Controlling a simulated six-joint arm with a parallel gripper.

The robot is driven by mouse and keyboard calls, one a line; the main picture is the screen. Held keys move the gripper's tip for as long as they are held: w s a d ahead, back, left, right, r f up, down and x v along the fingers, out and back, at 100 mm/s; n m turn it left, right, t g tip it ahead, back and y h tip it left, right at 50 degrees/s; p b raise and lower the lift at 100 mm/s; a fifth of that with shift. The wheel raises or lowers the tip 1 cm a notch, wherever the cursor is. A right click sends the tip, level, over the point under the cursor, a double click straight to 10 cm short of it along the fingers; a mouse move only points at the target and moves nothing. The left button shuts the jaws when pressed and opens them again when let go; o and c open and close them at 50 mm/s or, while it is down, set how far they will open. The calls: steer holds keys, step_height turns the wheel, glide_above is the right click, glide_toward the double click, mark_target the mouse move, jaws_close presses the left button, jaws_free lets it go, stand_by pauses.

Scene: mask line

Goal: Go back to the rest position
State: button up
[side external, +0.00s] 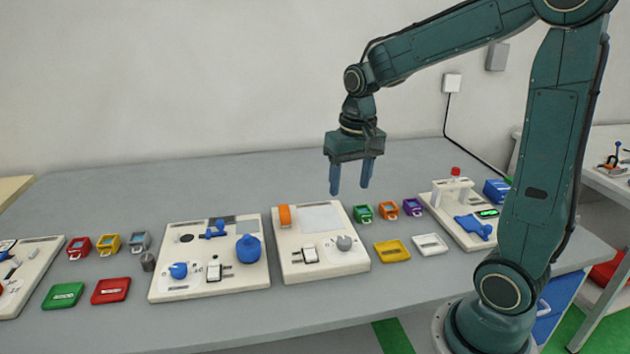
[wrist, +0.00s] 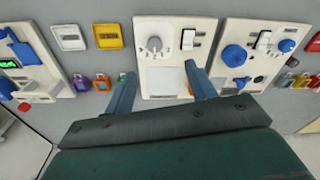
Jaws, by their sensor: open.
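My gripper (side external: 351,176) hangs from the teal arm, pointing down, open and empty. It is raised in the air above the back part of the grey table, over the area behind the middle white panel (side external: 346,262). In the wrist view my two blue fingers (wrist: 162,94) are spread apart, with that panel and its grey knob (wrist: 154,44) showing between and beyond them. Nothing is between the fingers.
A white panel with blue knobs (side external: 163,287) stands left of the middle one. Green, orange and purple small blocks (side external: 388,210) stand right of it, with yellow (side external: 392,252) and white trays (side external: 430,244) in front. Another panel (side external: 447,226) is further right. The back table is clear.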

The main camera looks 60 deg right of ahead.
steer(key=s+a+r+n+t, duration=0.2)
steer(key=s+a+r+n, duration=0.1)
steer(key=s, duration=0.4)
steer(key=s+a+r+n+t, duration=0.2)
steer(key=s+a+r+n, duration=0.1)
steer(key=s+a, duration=0.3)
steer(key=shift+s+a+t, duration=0.2)
steer(key=shift+s+t, duration=0.1)
steer(key=shift+s, duration=0.05)
